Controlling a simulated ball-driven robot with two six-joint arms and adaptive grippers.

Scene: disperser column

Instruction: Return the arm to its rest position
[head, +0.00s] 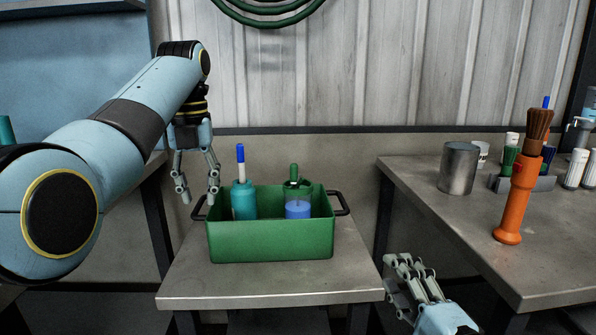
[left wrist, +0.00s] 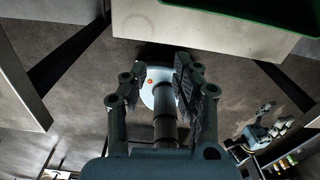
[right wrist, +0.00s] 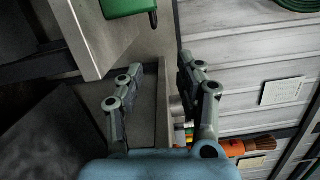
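My left arm reaches in from the left in the head view. Its gripper (head: 198,190) points down at the left end of the green bin (head: 270,243), near the bin's left handle. Its fingers are apart with nothing between them; in the left wrist view they (left wrist: 160,75) are also open over the floor and part of my own body. My right gripper (head: 410,270) is low in front of the gap between the two tables. In the right wrist view it (right wrist: 160,75) is open and empty.
A teal bottle (head: 243,203) and a blue-filled bottle with green top (head: 298,207) stand in the bin on the small table (head: 270,285). The right table (head: 455,215) holds a metal cup (head: 459,168), an orange-handled brush (head: 519,195) and several small containers.

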